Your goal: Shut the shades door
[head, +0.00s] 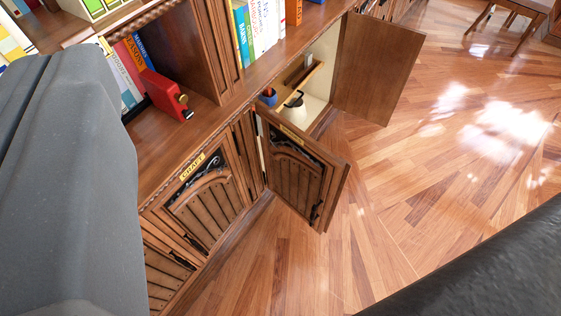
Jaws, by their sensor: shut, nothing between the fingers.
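Two cabinet doors stand open on the low bookcase. The nearer door (300,178) has a carved wooden front, a dark handle and a small yellow label too small to read; it juts out over the floor. The farther door (378,68) is swung wide out and shows a plain brown face. I cannot tell from a label which is the shades door. Between them the cabinet inside (318,62) shows cream walls, a wooden shelf, a blue cup (268,97) and a pale pot (295,110). My gripper is not in view; my grey and black parts fill the left and lower right.
A shut door with a yellow CRAFT label (192,172) is left of the nearer open door. Books and a red object (164,94) stand on the shelf above. The wooden floor (430,190) right of the doors is clear. A chair (510,15) stands at the far right.

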